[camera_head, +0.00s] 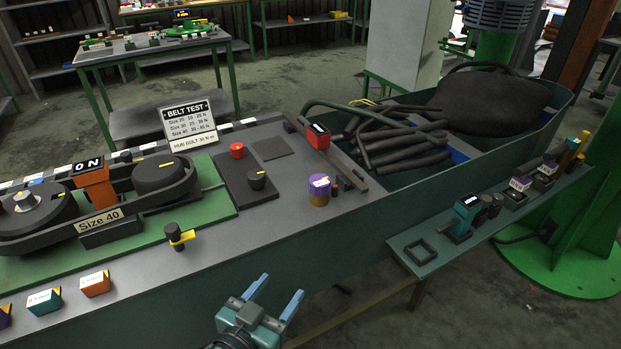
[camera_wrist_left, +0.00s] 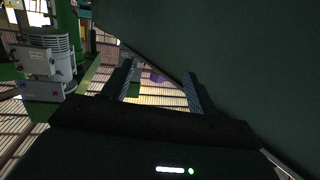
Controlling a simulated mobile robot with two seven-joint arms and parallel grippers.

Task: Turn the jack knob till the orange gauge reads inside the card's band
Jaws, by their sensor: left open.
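The orange gauge (camera_head: 92,184) stands on the belt rig and reads 0 N. The white BELT TEST card (camera_head: 189,120) stands behind the rig; its size bands are in small print. The belt (camera_head: 62,235) runs around two dark pulleys and carries a Size 40 label (camera_head: 98,221). A dark knob with a yellow bar (camera_head: 178,236) stands in front of the green base; it looks like the jack knob. My left gripper (camera_head: 276,293) is open and empty in front of the bench's near side, right of and nearer than that knob. Its open fingers also show in the left wrist view (camera_wrist_left: 158,87).
A black plate (camera_head: 236,192) holds another dark knob (camera_head: 256,180) and a red button (camera_head: 237,150). A purple and yellow cylinder (camera_head: 319,192) stands farther right. Small coloured blocks (camera_head: 95,284) line the front edge. A bin holds dark hoses (camera_head: 400,140). A side shelf (camera_head: 440,246) carries tools.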

